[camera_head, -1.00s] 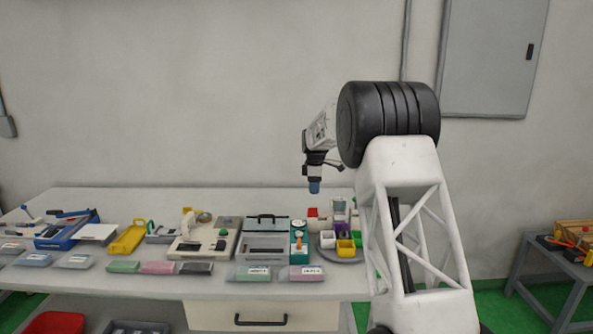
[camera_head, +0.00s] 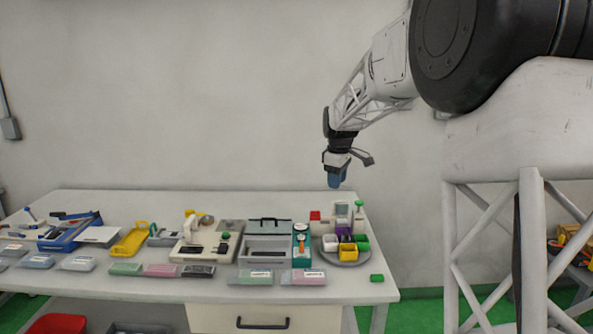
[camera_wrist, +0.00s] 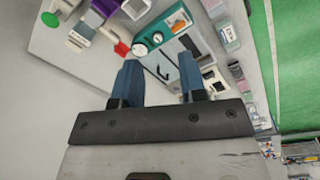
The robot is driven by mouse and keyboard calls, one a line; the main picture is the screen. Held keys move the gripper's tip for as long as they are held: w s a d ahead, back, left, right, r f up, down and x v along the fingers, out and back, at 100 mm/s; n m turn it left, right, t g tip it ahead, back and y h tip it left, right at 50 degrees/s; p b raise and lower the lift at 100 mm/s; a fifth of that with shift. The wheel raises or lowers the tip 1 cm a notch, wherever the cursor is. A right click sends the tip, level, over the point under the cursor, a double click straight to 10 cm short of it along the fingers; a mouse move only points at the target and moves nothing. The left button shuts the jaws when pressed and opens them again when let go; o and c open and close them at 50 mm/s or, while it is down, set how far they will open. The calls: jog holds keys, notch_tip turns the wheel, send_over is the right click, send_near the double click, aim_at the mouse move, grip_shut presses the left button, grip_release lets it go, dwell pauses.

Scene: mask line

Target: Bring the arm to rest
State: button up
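My gripper (camera_head: 336,180) hangs in the air above the right part of the white table (camera_head: 365,292), pointing down. It is clear of everything on the table. In the wrist view its two blue fingers (camera_wrist: 160,85) stand apart with nothing between them, so it is open and empty. Below it in the head view are a round grey tray (camera_head: 350,262) with small coloured bins and a teal device (camera_head: 301,240).
A grey case (camera_head: 266,245), a beige machine (camera_head: 205,245), a yellow tray (camera_head: 130,240) and a blue box (camera_head: 70,233) stand along the table. Several packets lie along the front edge. The air above the table is free.

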jog(key=s+d+r+m+t, duration=0.1)
jog(key=s+d+r+m, duration=0.15)
jog(key=s, duration=1.15)
jog(key=s+d+r+m, duration=0.2)
jog(key=s+m, duration=0.2)
jog(key=s, duration=1)
jog(key=s+f+m, duration=0.3)
jog(key=s+f, duration=0.1)
jog(key=s, duration=0.9)
jog(key=s+d+f+m, duration=0.1)
jog(key=s+f+m, duration=0.2)
jog(key=s, duration=1.1)
notch_tip(320, 180, down, 2)
jog(key=shift+d+f+t, duration=0.25)
jog(key=shift+d+t, duration=0.05)
jog(key=shift+t, duration=0.1)
